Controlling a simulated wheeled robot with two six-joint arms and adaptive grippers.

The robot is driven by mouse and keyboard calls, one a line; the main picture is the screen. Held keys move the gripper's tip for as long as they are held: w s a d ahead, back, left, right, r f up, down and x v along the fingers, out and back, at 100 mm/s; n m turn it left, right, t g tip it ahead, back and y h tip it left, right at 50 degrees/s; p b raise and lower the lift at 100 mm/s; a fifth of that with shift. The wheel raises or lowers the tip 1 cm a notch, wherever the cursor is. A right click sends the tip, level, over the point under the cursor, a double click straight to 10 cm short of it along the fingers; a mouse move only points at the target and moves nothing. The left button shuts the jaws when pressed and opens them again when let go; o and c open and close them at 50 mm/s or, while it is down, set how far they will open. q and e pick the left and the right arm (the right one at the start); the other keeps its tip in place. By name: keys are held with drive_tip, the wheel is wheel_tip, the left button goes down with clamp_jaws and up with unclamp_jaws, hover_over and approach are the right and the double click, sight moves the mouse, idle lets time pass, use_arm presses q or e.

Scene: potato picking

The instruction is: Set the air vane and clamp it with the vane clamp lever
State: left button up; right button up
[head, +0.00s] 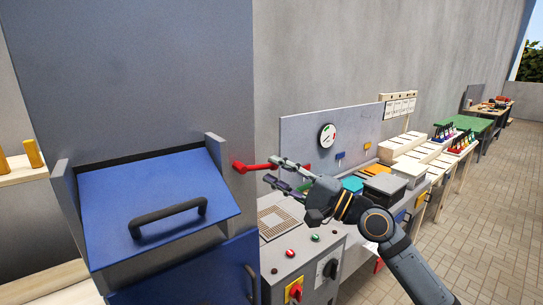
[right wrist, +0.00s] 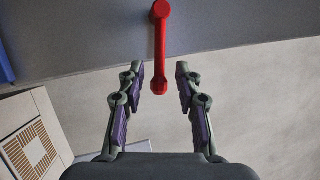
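A red lever (head: 252,167) sticks out from the right side of the tall grey machine (head: 130,70). It also shows in the right wrist view (right wrist: 160,50), with its round pivot end at the top and its free end towards me. My right gripper (head: 270,171) is open at the lever's free end. In the right wrist view its two fingers (right wrist: 160,70) stand on either side of the lever, with a gap on both sides. I cannot tell whether this lever is the air vane's or the clamp's. My left gripper is not in view.
A blue flap (head: 150,190) with a black handle tilts out of the machine's front. A control box (head: 300,265) with knobs and buttons stands below my right arm. A grey panel with a round gauge (head: 327,135) is behind it. Benches with bins run along the wall; the floor right is clear.

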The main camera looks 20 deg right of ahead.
drive_tip(key=shift+p+x, duration=0.4)
drive_tip(key=shift+x, duration=0.55)
drive_tip(key=shift+c, duration=0.2)
clamp_jaws()
drive_tip(key=shift+f, duration=0.1)
